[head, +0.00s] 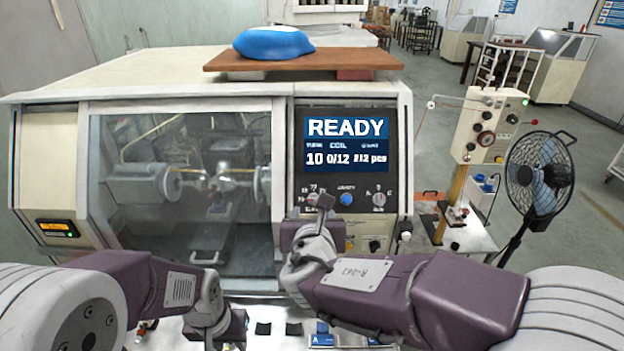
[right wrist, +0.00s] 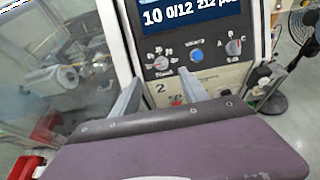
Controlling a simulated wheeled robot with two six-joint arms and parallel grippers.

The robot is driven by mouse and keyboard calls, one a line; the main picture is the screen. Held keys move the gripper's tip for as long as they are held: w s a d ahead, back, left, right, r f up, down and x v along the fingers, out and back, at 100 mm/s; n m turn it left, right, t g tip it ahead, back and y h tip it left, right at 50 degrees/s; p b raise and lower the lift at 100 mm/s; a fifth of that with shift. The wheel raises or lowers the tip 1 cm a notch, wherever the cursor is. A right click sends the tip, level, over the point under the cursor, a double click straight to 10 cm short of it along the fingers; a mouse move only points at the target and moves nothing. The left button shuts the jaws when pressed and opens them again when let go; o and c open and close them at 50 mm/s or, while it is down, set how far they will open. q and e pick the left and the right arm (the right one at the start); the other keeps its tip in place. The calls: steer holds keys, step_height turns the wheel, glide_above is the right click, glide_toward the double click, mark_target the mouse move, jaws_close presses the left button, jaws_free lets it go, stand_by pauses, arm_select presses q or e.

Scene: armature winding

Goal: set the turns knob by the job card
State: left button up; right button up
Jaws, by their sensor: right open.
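The turns knob (right wrist: 162,64) is the left knob on the winding machine's panel, a light dial with numbers around it. In the head view the turns knob (head: 312,199) is partly hidden behind my right gripper (head: 325,203). In the right wrist view my right gripper (right wrist: 161,80) is open and empty, its fingertips just below the knob, one to each side. I cannot tell whether they touch the panel. The screen (head: 346,141) reads READY, 10, 0/12 and 212 pcs. My left gripper (head: 228,328) is low at the front; its fingers are not clear. I cannot make out a job card.
The glass window (head: 180,190) covers the winding area. A fan (head: 540,175) and a post-mounted control box (head: 487,125) stand at the right.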

mark_target(313, 200)
steer(key=p+x, duration=0.1)
steer(key=x, duration=0.8)
steer(key=shift+d+p, duration=0.1)
steer(key=shift+p, duration=0.3)
steer(key=shift+w+f, duration=0.15)
steer(key=shift+w, duration=0.15)
steer(key=shift+f, duration=0.1)
arm_select(q)
steer(key=shift+w+r, duration=0.15)
steer(key=shift+r, duration=0.35)
steer(key=shift+w+r, duration=0.15)
steer(key=shift+r, duration=0.35)
arm_select(e)
steer(key=shift+w, duration=0.1)
arm_select(q)
steer(key=shift+w+f, duration=0.15)
steer(key=shift+w, duration=0.05)
arm_select(e)
steer(key=shift+w+f, duration=0.15)
jaws_close()
